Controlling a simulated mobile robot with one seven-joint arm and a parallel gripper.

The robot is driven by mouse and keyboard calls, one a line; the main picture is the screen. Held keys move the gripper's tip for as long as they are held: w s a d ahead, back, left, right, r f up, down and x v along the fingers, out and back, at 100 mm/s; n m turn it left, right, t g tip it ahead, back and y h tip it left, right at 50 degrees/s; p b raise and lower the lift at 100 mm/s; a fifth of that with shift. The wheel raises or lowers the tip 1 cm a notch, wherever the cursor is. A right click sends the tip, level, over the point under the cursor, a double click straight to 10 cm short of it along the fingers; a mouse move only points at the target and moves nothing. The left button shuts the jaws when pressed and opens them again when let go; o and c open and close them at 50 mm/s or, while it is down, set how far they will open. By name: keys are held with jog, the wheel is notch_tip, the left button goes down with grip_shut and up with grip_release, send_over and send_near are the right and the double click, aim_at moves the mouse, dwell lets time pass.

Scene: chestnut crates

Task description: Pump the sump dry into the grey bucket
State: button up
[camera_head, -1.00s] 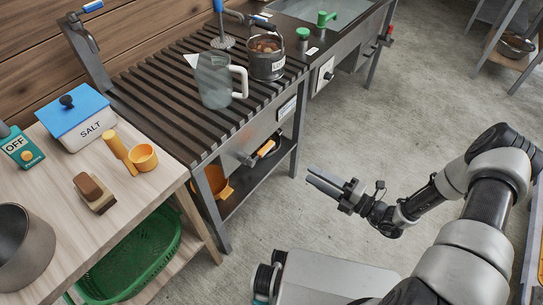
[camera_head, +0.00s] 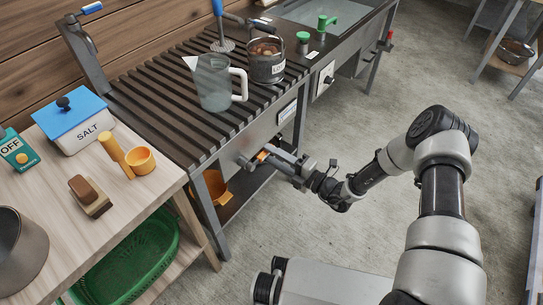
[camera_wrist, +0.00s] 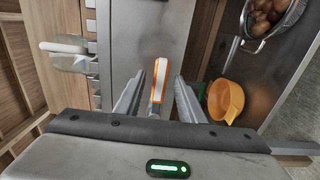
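My gripper (camera_head: 258,157) is at the front panel of the slatted bench (camera_head: 150,88). Its fingers are open in the wrist view (camera_wrist: 160,98), on either side of a white handle with orange edges (camera_wrist: 160,78); a gap shows on both sides. In the head view the fingers mostly hide this handle. A dark grey open vessel (camera_head: 22,250) stands at the left table's front edge; whether it is the grey bucket I cannot tell. A metal pail of brown chestnuts (camera_head: 266,68) stands on the slats. A basin (camera_head: 322,12) at the back has a green-handled fitting (camera_head: 326,24). I cannot identify the sump.
A clear pitcher (camera_head: 213,84) stands on the slats. An orange container (camera_wrist: 226,100) is on the shelf below, near my gripper, with a metal chestnut strainer (camera_wrist: 262,22) farther along. The left table holds a salt box (camera_head: 74,124) and an orange scoop (camera_head: 140,160).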

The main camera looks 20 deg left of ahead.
jog(key=shift+w+a, duration=0.2)
jog(key=shift+a, duration=0.2)
jog(key=shift+c, duration=0.4)
grip_shut()
